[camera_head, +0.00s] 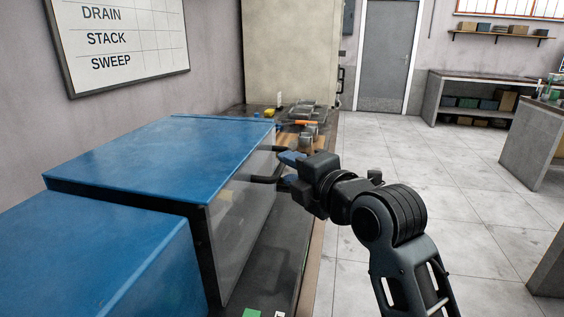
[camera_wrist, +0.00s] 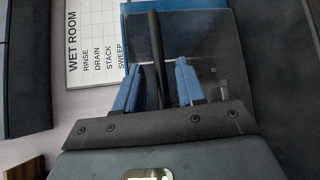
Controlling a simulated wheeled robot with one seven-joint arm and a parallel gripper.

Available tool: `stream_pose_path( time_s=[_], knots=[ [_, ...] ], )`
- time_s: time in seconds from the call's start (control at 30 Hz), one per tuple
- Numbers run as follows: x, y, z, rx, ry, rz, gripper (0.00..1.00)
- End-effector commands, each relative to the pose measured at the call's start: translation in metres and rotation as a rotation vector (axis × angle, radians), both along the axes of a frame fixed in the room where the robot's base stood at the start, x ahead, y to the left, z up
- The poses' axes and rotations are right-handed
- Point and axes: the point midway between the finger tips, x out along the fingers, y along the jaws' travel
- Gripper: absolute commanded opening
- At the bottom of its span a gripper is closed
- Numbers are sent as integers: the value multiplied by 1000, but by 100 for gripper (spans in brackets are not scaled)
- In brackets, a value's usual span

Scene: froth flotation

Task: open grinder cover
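The grinder looks like a large blue-topped box (camera_head: 165,160) on the bench at left. Its front carries a see-through cover panel (camera_head: 238,225), which appears shut and upright. A dark bar handle (camera_head: 262,180) stands out from the panel. In the wrist view the handle (camera_wrist: 156,50) runs between my two blue fingers, with the see-through panel (camera_wrist: 208,45) behind it. My gripper (camera_head: 284,168) is at the handle, with its fingers apart. A gap shows between each finger and the bar in the wrist view (camera_wrist: 158,75).
A second blue box (camera_head: 100,260) stands nearer. Small items, including an orange-topped one (camera_head: 303,123), sit farther along the bench. A whiteboard (camera_head: 120,40) hangs on the left wall. The tiled floor (camera_head: 400,160) to the right is clear.

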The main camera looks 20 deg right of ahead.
Motion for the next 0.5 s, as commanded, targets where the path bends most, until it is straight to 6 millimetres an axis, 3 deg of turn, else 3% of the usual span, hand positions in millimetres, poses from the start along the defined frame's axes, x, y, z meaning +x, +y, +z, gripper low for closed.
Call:
stream_pose_path(
  time_s=[0.2,0.5],
  knots=[
    [29,4,-3,0,0,0,39],
    [38,6,-5,2,-1,0,39]
  ],
)
